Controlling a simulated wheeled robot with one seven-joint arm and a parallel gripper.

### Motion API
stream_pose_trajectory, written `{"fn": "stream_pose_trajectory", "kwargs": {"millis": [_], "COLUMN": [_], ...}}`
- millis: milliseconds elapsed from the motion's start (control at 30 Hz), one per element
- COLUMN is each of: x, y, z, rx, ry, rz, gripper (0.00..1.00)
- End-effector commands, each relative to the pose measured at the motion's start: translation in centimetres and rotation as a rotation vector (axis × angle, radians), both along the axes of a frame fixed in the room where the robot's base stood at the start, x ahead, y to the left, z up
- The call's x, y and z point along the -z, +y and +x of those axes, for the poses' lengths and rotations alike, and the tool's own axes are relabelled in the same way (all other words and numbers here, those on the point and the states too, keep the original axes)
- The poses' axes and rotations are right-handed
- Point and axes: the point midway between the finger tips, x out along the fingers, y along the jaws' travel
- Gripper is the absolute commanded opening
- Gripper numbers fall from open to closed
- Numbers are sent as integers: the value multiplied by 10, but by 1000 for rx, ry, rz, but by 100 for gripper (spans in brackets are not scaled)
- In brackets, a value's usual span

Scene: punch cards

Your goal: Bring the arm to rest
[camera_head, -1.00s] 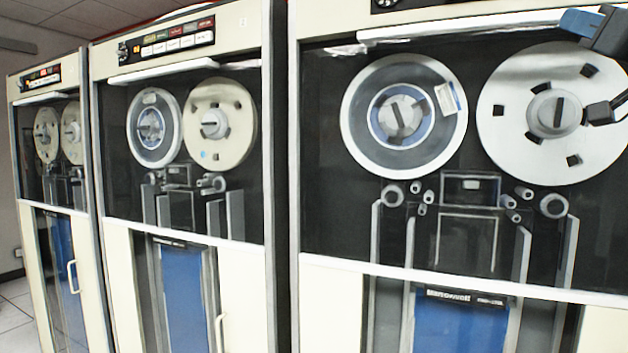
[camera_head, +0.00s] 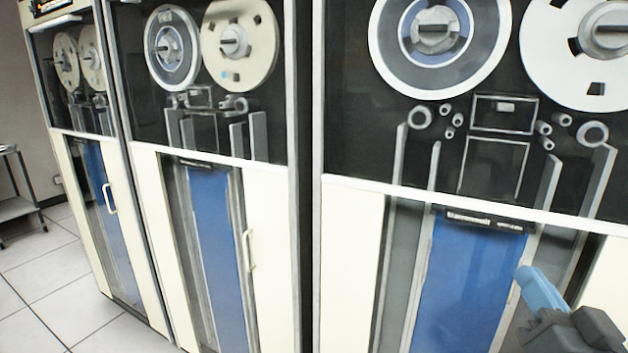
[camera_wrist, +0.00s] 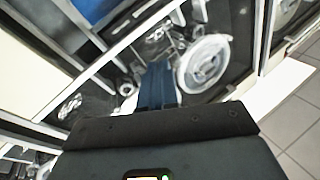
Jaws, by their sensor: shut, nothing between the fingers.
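My gripper (camera_head: 530,276) shows at the lower right of the head view, with blue fingers on a dark body. It is in front of the blue lower panel (camera_head: 465,285) of the nearest tape cabinet. In the wrist view the blue fingers (camera_wrist: 157,80) are together and empty, pointing towards a tape cabinet with a pale reel (camera_wrist: 205,62). I cannot tell how far the fingertips are from the cabinet. Most of my arm is out of view.
Tall cream tape cabinets (camera_head: 355,255) stand in a row across the head view, close in front of me. Door handles (camera_head: 248,250) stick out from them. Tiled floor (camera_head: 45,285) is clear at the lower left. A small metal table (camera_head: 18,208) stands at the far left.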

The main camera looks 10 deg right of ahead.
Motion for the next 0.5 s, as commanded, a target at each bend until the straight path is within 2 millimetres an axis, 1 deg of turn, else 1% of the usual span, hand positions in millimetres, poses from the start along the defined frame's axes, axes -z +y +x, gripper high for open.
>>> {"fn": "stream_pose_trajectory", "kwargs": {"millis": [33,100,167,200,267,367,400,467,500], "x": [20,41,57,68,82,101,109,118,123], "y": [11,23,32,38,47,61,66,73,78], "z": [-15,-35,-53,-65,-84,-117,-131,-152,-166], "rx": [-5,-9,-13,-17,-23,-36,-43,-53,-61], "ry": [33,69,98,117,148,196,218,247,265], "rz": [1,-5,-11,-17,-27,-49,-57,-73,-83], "gripper": [0,0,0,0,0,0,0,0,0]}}
